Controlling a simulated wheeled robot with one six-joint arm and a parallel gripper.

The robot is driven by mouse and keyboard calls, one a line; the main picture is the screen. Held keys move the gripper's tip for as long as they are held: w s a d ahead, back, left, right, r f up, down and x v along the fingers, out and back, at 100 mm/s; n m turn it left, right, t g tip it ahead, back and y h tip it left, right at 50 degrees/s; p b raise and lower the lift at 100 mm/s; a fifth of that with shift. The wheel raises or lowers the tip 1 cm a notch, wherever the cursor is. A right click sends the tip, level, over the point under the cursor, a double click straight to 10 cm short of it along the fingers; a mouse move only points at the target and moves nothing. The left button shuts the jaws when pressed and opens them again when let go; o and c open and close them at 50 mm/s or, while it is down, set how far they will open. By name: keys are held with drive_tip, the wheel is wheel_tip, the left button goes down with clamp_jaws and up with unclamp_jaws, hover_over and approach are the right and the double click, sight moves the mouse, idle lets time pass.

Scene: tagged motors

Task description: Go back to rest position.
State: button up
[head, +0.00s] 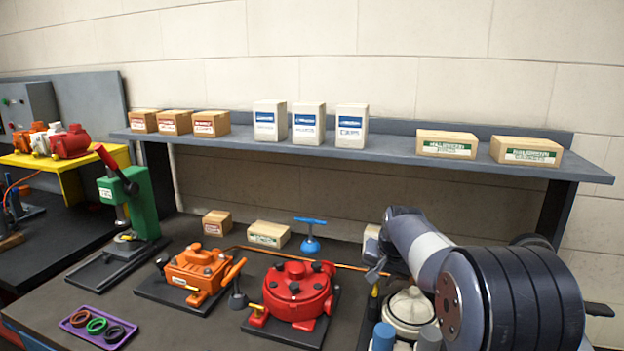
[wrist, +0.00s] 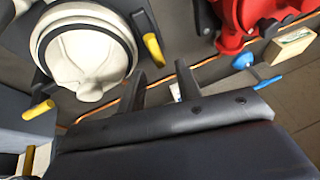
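My gripper (wrist: 160,82) shows in the wrist view as two dark fingers standing apart. Nothing is held between them; the bench and an orange cable show in the gap. In the head view my arm reaches in from the right, over the right part of the bench. Its end is near the white motor (head: 408,308), and the fingers are mostly hidden by my arm there. The white motor also shows in the wrist view (wrist: 88,62), left of the fingers and apart from them.
The red motor (head: 298,288) and orange motor (head: 198,268) stand on dark plates to the left. A green press (head: 142,200) stands farther left, with a purple tray (head: 72,322) in front. A shelf (head: 390,150) with boxes spans the back. A blue-handled tool (head: 310,240) stands behind the red motor.

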sight(377, 283)
drive_tip(key=v, duration=0.6)
drive_tip(key=p+x, duration=0.1)
drive_tip(key=x, duration=1)
drive_tip(key=shift+f, duration=0.2)
drive_tip(key=shift+r+n+y+b, duration=0.15)
drive_tip(key=shift+n+y+b, duration=0.2)
drive_tip(key=shift+n, duration=0.45)
drive_tip(key=n, duration=0.1)
drive_tip(key=n+y, duration=0.1)
drive_tip(key=n, duration=0.1)
drive_tip(key=shift+a+g, duration=0.3)
drive_tip(key=shift+a+n+g+y, duration=0.2)
drive_tip(key=shift+n+g+y, duration=0.3)
drive_tip(key=shift+n, duration=0.9)
drive_tip(key=shift+r, duration=0.1)
